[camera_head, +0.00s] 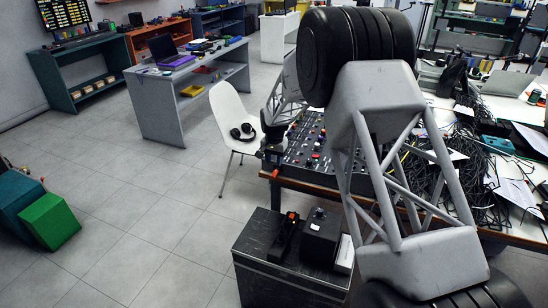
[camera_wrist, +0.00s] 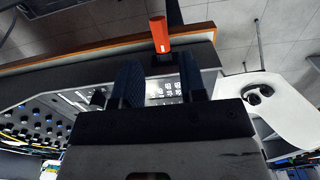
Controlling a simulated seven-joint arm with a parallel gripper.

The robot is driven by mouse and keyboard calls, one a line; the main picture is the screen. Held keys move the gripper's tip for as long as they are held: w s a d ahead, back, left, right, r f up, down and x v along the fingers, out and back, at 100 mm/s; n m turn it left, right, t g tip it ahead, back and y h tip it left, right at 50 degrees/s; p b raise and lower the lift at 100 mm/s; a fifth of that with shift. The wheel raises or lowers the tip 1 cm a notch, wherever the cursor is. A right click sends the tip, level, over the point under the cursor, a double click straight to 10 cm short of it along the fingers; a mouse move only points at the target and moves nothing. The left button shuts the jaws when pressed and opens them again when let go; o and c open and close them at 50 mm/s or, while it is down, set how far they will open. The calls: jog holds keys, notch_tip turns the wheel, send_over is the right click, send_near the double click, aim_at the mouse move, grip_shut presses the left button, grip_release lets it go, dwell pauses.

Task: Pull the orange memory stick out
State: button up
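The orange memory stick (camera_wrist: 160,34) shows in the wrist view, upper middle, standing out from a dark slot at the edge of the mixing console (camera_wrist: 40,125). My gripper (camera_wrist: 160,64) is open and empty. Its two dark blue fingers are apart, with a labelled panel visible between them. The stick lies just beyond the fingertips, roughly in line with the gap, not held. In the head view my gripper (camera_head: 272,150) is at the left edge of the console (camera_head: 307,140).
A wooden-edged table (camera_head: 350,201) carries the console and tangled black cables (camera_head: 430,180). A white chair (camera_head: 232,115) with headphones (camera_head: 243,132) stands left of it. A dark cabinet (camera_head: 262,262) with black devices stands in front. The floor to the left is mostly clear.

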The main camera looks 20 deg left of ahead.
aim_at(273, 174)
jog(key=shift+f, duration=3.1)
jog(key=shift+c, duration=0.3)
grip_shut()
jog(key=shift+s, duration=0.3)
jog(key=shift+s, duration=2.25)
